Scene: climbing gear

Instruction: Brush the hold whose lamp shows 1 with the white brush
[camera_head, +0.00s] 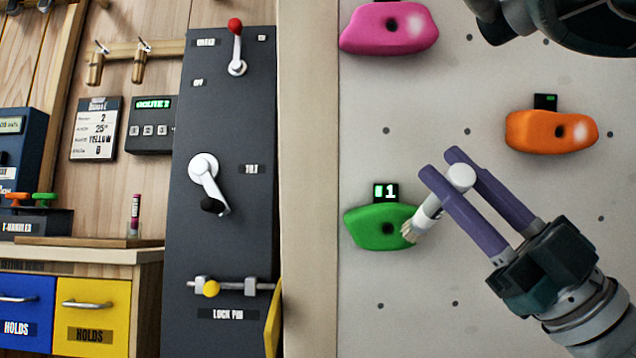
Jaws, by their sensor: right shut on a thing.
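The green hold (378,227) is on the pale wall, with a small black lamp (385,193) above it that shows 1. My right gripper (446,178) comes in from the lower right and is shut on the white brush (430,208). The brush is tilted, its bristles down and left at the right end of the green hold. The bristles overlap that end in the picture and look to be at or very near it. The green hold shows no white patch. My left gripper is not in view.
A pink hold (388,27) and an orange hold (551,132) on the wall each carry a whitish patch. A dark part of my own body shows at the top right. Left stands a dark panel (225,120) with levers and a lock pin (235,286).

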